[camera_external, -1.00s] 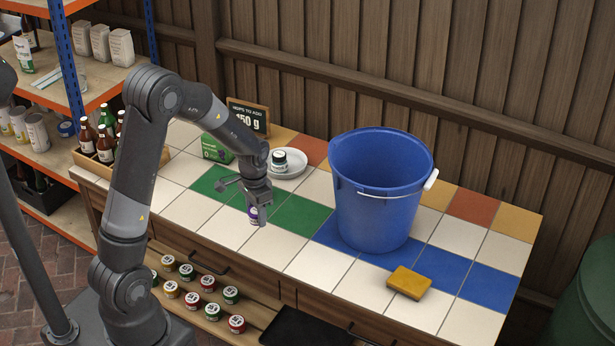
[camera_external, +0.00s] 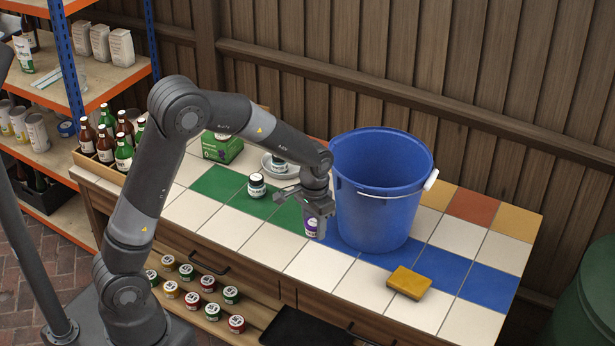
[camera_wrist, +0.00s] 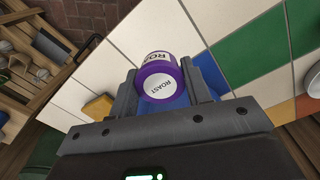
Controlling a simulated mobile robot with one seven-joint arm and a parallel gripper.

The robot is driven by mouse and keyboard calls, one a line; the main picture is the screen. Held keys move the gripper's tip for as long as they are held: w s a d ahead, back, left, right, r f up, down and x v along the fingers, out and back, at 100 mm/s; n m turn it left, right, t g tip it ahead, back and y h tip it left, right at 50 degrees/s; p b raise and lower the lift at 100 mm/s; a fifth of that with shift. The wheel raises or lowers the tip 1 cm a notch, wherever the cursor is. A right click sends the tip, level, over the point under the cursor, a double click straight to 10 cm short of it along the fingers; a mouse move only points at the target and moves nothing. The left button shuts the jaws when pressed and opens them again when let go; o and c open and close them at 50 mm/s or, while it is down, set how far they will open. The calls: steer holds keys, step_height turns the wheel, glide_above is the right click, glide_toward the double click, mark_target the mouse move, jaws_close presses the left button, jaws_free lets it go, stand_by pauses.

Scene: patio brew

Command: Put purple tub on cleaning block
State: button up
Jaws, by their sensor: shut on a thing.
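The purple tub (camera_external: 311,227), with a white label reading "ROAST" in the wrist view (camera_wrist: 158,72), is held between the fingers of my gripper (camera_external: 317,212). My gripper is shut on it, just left of the blue bucket and in front of it. The tub appears close above the tiled counter; the exact gap cannot be told. The cleaning block, a yellow sponge-like block (camera_external: 409,282), lies on the tiles at the front right, and nothing is on it. It also shows in the wrist view (camera_wrist: 98,107), to the left of the tub.
A large blue bucket (camera_external: 378,200) stands right beside my gripper, behind the block. A white-labelled tub (camera_external: 257,186) stands on green tiles to the left. A plate (camera_external: 268,167) with another tub and a green box (camera_external: 222,148) are farther back. White tiles around the block are clear.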

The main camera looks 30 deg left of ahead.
steer(key=s+d+r, duration=0.1)
steer(key=s+d, duration=0.3)
steer(key=d, duration=0.9)
steer(key=s+d+r, duration=0.1)
steer(key=s+d, duration=0.3)
steer(key=d, duration=0.9)
glide_above(395, 284)
step_height(395, 284, down, 7)
steer(key=shift+f, duration=2.05)
steer(key=o, duration=1)
steer(key=shift+f, duration=0.1)
step_height(395, 284, up, 12)
steer(key=shift+r, duration=0.15)
